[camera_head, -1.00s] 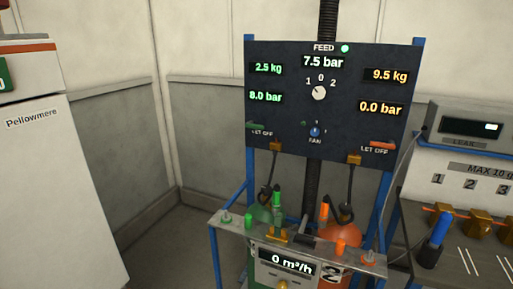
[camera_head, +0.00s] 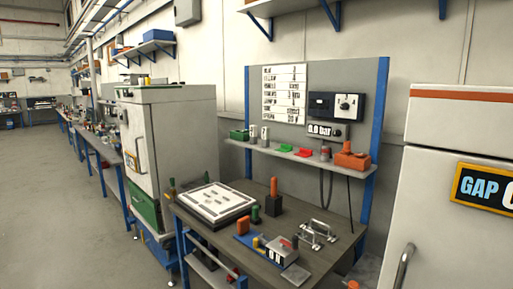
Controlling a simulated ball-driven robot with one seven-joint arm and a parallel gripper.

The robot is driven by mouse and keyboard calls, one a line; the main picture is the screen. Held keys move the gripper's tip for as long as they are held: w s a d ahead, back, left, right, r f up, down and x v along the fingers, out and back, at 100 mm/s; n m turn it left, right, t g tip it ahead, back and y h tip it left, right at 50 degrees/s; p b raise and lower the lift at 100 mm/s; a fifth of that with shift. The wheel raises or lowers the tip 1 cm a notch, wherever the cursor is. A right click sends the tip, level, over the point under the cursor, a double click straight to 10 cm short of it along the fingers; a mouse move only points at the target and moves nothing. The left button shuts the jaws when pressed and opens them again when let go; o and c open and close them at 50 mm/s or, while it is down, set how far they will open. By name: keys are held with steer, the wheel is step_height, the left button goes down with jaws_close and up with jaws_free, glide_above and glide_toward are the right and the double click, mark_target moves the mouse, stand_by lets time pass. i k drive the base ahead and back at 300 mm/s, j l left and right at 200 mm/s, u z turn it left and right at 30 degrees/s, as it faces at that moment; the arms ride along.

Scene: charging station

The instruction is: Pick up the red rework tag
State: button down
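My gripper is not in view.
The workbench (camera_head: 340,238) holds a white framed tray (camera_head: 215,203), orange- and green-handled tools, a blue plate and a metal rack (camera_head: 317,234). A grey cabinet (camera_head: 185,140) stands left, a white cabinet (camera_head: 440,190) right. Open floor (camera_head: 60,220) lies at left.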

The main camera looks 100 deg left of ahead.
mark_target(304, 152)
steer(key=u, duration=2.6)
steer(key=i, duration=0.25)
steer(key=j+u, duration=0.05)
